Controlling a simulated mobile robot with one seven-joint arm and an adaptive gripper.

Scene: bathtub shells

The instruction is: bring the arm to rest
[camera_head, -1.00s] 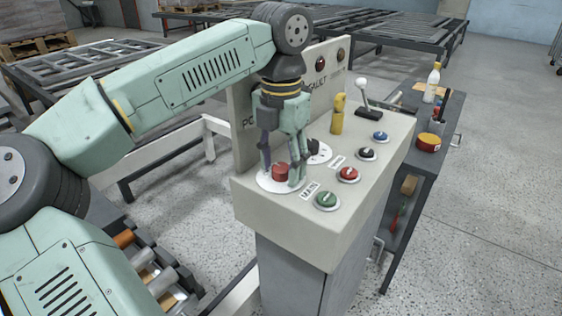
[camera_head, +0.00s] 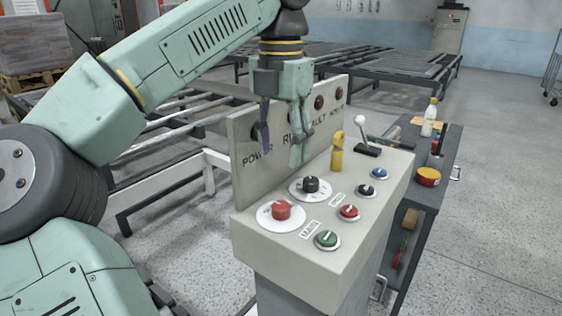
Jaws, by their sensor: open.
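My gripper (camera_head: 280,150) is open and empty, pointing down in front of the upright back panel (camera_head: 243,165) of the control console. It hangs above the console top, clear of the knobs. Below it are a red knob (camera_head: 281,210) on a white dial and a black knob (camera_head: 311,185) on another white dial. My arm reaches in from the left, bent, with its upper end cut off at the top of the picture. The gripper partly hides the panel's lettering and lamps.
The console top (camera_head: 375,205) also carries a green knob (camera_head: 326,240), a red one (camera_head: 349,212), a yellow upright piece (camera_head: 337,155) and a white-knobbed lever (camera_head: 361,125). A grey cart (camera_head: 445,165) with a bottle (camera_head: 430,115) stands at right. Open floor lies further right.

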